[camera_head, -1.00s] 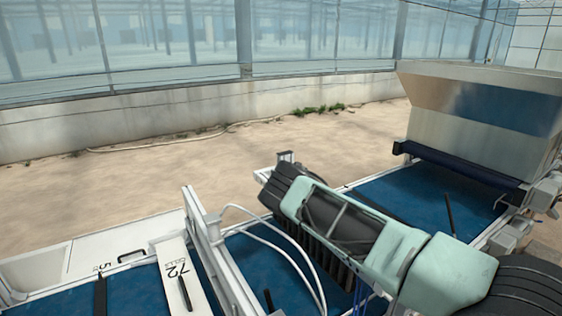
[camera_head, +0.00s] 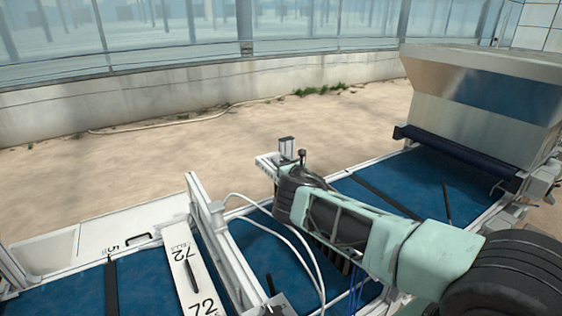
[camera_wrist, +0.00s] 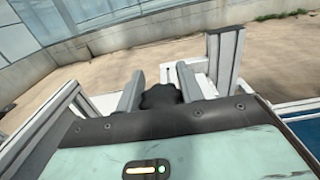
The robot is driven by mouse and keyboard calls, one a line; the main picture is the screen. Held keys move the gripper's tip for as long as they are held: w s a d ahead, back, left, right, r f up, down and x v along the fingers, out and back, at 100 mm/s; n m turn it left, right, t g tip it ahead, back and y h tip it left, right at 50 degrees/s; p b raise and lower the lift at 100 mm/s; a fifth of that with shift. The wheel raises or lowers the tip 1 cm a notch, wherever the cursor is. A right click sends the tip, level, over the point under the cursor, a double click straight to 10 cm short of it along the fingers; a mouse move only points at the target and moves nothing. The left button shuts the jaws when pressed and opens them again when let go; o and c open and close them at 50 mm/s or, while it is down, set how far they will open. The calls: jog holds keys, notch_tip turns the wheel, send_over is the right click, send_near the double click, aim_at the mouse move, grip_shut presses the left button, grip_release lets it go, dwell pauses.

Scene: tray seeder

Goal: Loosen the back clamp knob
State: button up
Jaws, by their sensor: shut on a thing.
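The back clamp knob (camera_wrist: 160,96) is a dark, lobed knob, seen between the two grey fingers in the wrist view. My gripper (camera_wrist: 159,74) is shut on it, with one finger on each side. The knob's lower part is hidden by the gripper body. In the head view my gripper (camera_head: 296,184) is at the far rail of the seeder, beside a short upright metal post (camera_head: 287,149). The fingertips and their grip on the knob are hard to make out there.
The blue conveyor belt (camera_head: 400,185) runs under my arm, with a metal hopper (camera_head: 485,95) at right. A white frame upright (camera_head: 207,225) with white hoses stands left of my gripper. A white plate marked 72 (camera_head: 180,250) lies further left. Open floor lies behind.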

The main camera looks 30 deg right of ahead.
jog(key=o, duration=1)
jog(key=s+b, duration=0.2)
jog(key=s, duration=0.4)
jog(key=shift+s+d+f, duration=0.1)
jog(key=shift+s+d, duration=0.05)
jog(key=shift+s, duration=0.6)
